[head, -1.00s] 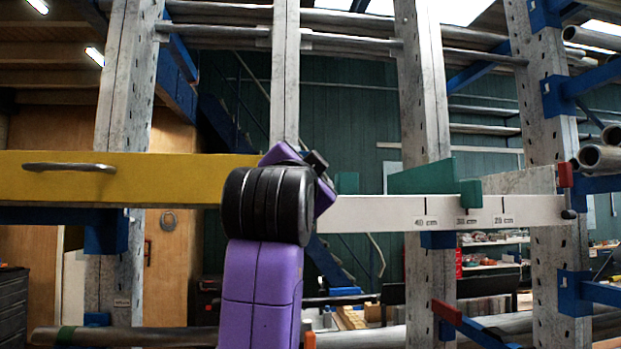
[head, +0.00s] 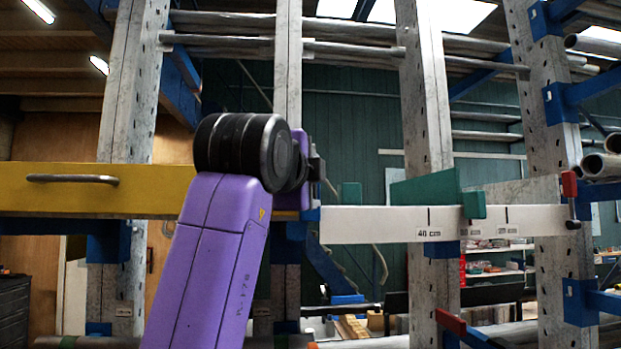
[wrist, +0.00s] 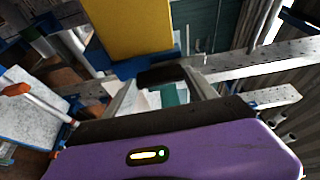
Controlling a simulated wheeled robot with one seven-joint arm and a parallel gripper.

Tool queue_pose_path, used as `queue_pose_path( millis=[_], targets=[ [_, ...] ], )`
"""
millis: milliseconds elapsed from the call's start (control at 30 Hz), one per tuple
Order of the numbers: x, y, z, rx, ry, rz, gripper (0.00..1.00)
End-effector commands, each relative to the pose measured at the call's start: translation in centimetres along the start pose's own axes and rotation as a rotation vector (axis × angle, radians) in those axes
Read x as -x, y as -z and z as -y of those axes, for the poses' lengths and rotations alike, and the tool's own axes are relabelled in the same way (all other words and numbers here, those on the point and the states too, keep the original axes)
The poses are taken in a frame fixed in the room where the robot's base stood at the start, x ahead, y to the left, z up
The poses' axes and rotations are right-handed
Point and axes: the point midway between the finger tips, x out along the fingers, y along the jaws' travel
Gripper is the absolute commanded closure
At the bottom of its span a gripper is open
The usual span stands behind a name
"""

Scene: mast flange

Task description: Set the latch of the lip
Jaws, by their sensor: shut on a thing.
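In the head view a white bar (head: 360,222) with centimetre marks runs right from the end of the yellow beam (head: 145,198). A green wedge-shaped piece (head: 425,188) with a hooked end sits over it. A small red piece (head: 569,183) with a dark knob (head: 573,224) below stands at the bar's right end. I cannot tell which part is the latch. In the wrist view my gripper (wrist: 164,84) is shut on a black piece (wrist: 160,74) across its fingertips. The yellow beam (wrist: 135,25) lies just beyond. My arm hides the grip in the head view.
Perforated steel posts (head: 425,110) with blue brackets stand along the rack. A metal handle (head: 72,179) is on the yellow beam's left part. Pipes (head: 600,165) jut out at the right. The space in front of the white bar looks clear.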

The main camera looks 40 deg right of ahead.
Motion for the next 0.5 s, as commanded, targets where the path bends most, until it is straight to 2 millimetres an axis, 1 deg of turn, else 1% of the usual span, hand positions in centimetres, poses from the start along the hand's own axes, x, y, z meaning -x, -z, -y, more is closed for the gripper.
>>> queue_pose_path(
  millis=[200, 500],
  targets=[
    [-0.06, 0.12, -0.18, -0.034, -0.019, -0.003, 1.0],
    [-0.08, 0.15, -0.22, -0.039, -0.021, -0.004, 1.0]
  ],
)
